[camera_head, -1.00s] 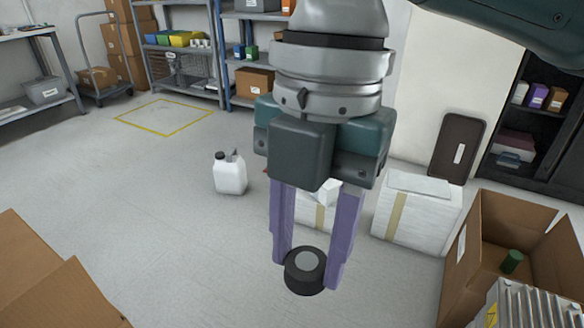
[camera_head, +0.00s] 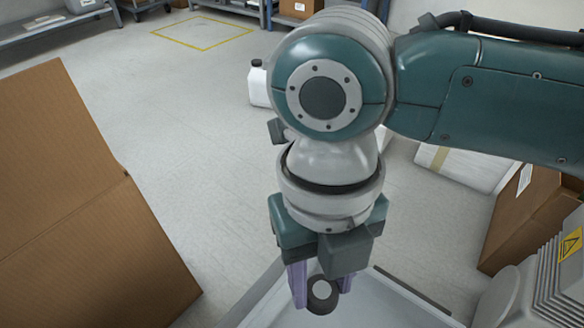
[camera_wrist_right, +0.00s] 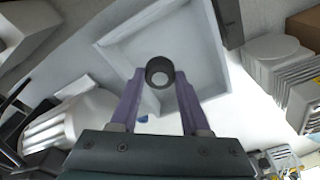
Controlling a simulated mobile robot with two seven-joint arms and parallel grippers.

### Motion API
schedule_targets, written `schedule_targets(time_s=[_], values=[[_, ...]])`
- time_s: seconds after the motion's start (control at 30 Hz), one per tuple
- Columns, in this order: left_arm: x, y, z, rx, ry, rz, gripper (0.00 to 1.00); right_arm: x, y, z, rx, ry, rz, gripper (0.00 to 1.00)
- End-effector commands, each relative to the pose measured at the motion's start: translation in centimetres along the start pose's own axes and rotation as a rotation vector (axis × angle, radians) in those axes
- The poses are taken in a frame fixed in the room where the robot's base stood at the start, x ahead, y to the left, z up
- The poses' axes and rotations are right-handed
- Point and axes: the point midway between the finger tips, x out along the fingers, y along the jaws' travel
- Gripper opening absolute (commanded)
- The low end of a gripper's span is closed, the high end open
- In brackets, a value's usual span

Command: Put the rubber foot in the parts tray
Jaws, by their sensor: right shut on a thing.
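The rubber foot (camera_head: 322,296) is a short black cylinder with a grey centre. My right gripper (camera_head: 322,288) is shut on it, with the foot between its two purple fingertips. The foot also shows in the right wrist view (camera_wrist_right: 160,73), at the ends of the fingers. A pale, shallow parts tray (camera_head: 375,308) is below the gripper at the bottom of the head view. In the right wrist view the tray (camera_wrist_right: 205,68) lies beneath and beyond the foot, which appears held above its floor. My left gripper is out of view.
An open cardboard box (camera_head: 85,200) stands at the left. Finned grey machinery (camera_head: 560,285) with a yellow warning label stands at the right, near a cardboard box (camera_head: 530,215). A white jug (camera_head: 259,85) stands on the floor behind.

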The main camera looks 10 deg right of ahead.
Motion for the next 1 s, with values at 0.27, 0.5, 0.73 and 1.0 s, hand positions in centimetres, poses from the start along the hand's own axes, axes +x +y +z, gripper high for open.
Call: schedule_targets(time_s=[0.27, 0.5, 0.73, 1.0], values=[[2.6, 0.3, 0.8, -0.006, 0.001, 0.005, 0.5, 4.5, 0.0, 0.6, 0.001, 0.0, 0.001, 0.0], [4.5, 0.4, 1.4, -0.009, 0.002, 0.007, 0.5, 7.6, 0.0, 0.9, 0.002, 0.0, -0.001, 0.0], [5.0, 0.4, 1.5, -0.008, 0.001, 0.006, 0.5, 8.7, 0.0, 1.1, 0.001, -0.001, 0.0, 0.0], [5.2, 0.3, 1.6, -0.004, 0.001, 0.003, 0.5, 8.9, 0.0, 1.1, 0.001, -0.001, 0.0, 0.48]])
